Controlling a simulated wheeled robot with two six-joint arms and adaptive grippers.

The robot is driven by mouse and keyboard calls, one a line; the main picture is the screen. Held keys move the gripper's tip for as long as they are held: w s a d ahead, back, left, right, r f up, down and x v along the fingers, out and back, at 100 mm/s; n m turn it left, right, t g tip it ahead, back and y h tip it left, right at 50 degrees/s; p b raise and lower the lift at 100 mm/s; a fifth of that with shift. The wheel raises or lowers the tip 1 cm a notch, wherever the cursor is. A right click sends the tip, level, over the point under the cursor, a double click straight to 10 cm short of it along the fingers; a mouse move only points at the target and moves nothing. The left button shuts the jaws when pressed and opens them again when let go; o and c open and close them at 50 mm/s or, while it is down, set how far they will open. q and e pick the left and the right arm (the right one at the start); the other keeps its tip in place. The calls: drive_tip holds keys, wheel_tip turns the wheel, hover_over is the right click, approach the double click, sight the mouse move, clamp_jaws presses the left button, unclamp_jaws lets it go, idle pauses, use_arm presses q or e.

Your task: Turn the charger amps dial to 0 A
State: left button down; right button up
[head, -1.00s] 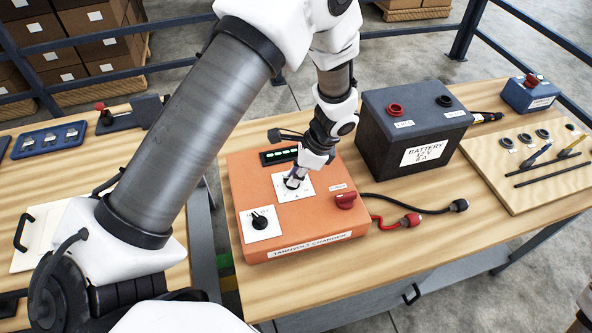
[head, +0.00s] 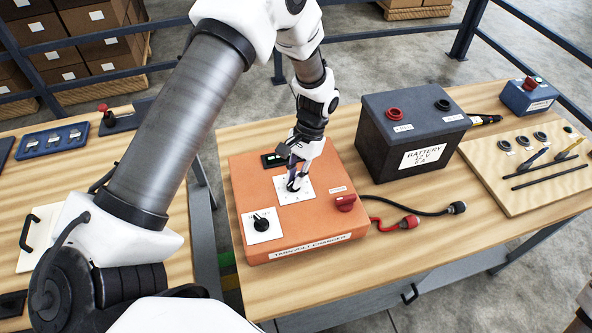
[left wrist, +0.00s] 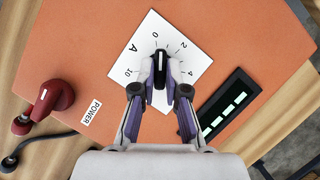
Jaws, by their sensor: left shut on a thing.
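The orange charger (head: 315,218) lies on the wooden table. Its amps dial is a black knob (left wrist: 160,63) on a white plate (left wrist: 148,32) marked with numbers and an A. In the left wrist view the knob's light pointer mark points up, at about the 0. My left gripper (left wrist: 161,80) is shut on the knob, one finger on each side. In the head view the left gripper (head: 294,181) comes down onto the plate (head: 281,190) and hides most of the knob. My right gripper is not in view.
The charger also has a second black dial (head: 261,223), a red power knob (head: 346,202) and a lit green display (left wrist: 228,108). A dark battery (head: 412,135) stands behind to the right, with red and black clamp cables (head: 405,222) in front of it.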

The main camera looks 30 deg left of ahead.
use_arm(q)
drive_tip(key=shift+s+f+n+h, duration=0.1)
drive_tip(key=shift+s+n+h, duration=0.1)
drive_tip(key=shift+n, duration=0.3)
drive_tip(key=shift+s+f+n+h, duration=0.1)
drive_tip(key=shift+n+h, duration=0.1)
drive_tip(key=shift+n, duration=0.3)
drive_tip(key=c, duration=1.2)
unclamp_jaws()
drive_tip(key=shift+r, duration=0.1)
drive_tip(key=shift+w, duration=0.1)
drive_tip(key=shift+r, duration=0.1)
drive_tip(key=v, duration=1.2)
